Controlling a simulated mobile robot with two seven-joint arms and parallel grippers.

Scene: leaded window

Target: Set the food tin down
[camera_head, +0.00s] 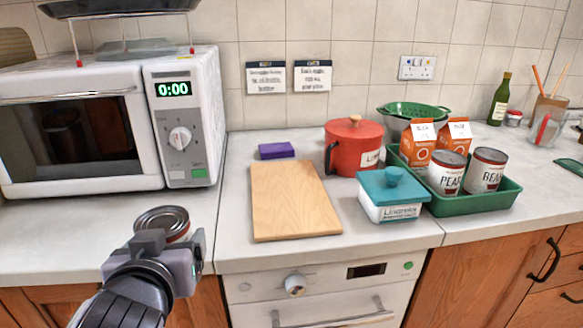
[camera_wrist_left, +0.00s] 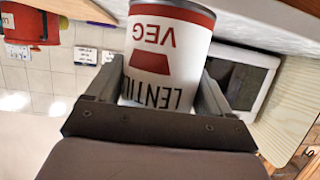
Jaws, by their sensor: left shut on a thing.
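A food tin (camera_head: 163,221) with a silver lid and red rim is in my left gripper (camera_head: 172,238), near the counter's front edge, in front of the microwave. In the left wrist view the tin (camera_wrist_left: 168,50) has a red and white label reading VEG and LENTIL, upside down in the picture. The fingers of the left gripper (camera_wrist_left: 160,100) are shut on its sides. The gripper hides most of the tin in the head view, and I cannot tell whether its base touches the counter. My right gripper is not in view.
A microwave (camera_head: 105,130) stands behind the tin. A wooden board (camera_head: 293,200) lies to the right, with bare worktop (camera_head: 231,190) between. Farther right are a teal-lidded tub (camera_head: 392,208), a red canister (camera_head: 352,146) and a green tray (camera_head: 470,203) with tins and cartons.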

